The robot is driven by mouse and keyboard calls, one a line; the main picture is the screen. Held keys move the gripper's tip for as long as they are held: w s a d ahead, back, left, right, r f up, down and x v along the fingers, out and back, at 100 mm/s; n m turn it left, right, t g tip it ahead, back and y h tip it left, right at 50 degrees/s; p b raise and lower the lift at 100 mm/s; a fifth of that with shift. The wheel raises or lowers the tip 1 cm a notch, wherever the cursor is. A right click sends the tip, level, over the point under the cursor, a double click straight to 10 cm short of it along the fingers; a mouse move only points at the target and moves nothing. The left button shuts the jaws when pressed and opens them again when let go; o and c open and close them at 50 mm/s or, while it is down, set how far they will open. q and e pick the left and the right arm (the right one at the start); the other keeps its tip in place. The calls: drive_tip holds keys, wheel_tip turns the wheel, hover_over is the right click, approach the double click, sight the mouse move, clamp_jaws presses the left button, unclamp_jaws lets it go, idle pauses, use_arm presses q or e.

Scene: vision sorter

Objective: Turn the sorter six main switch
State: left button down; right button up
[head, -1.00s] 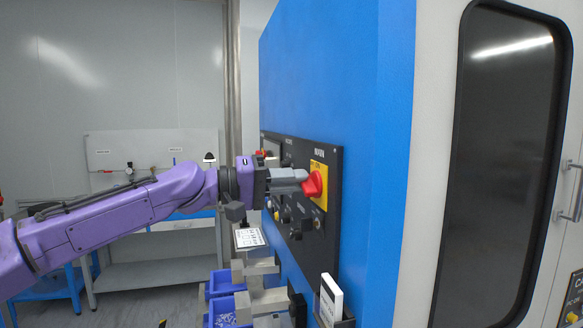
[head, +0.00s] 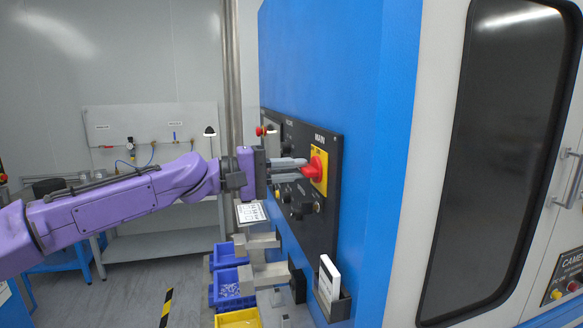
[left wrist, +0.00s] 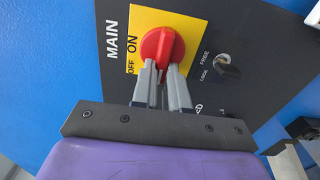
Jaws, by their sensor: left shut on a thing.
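The main switch is a red rotary knob (head: 315,168) on a yellow plate (head: 319,182) with ON and OFF marks, on a black panel (head: 328,215). My left gripper (head: 302,168) reaches it from the left, its two grey fingers one above the other, shut on the knob. The left wrist view shows the red knob (left wrist: 162,46) at the fingertips (left wrist: 164,72) and the yellow plate (left wrist: 192,32) around it. The knob's raised ridge runs between the fingers; the fingers hide part of it. My right gripper is not in view.
A key lock (left wrist: 223,60) sits beside the switch. Below the panel are a holder with a white card (head: 329,278), grey brackets (head: 262,277) and blue bins (head: 228,285). The blue cabinet wall (head: 385,150) is right of the panel. A bench (head: 160,245) stands behind my arm.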

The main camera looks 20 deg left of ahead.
use_arm(q)
drive_tip(key=shift+f, duration=0.1)
drive_tip(key=c, duration=1.1)
unclamp_jaws()
drive_tip(key=shift+c, duration=0.2)
drive_tip(key=b+v, duration=0.3)
drive_tip(key=v, duration=0.7)
drive_tip(key=shift+b, duration=0.35)
drive_tip(key=shift+s+a, duration=0.15)
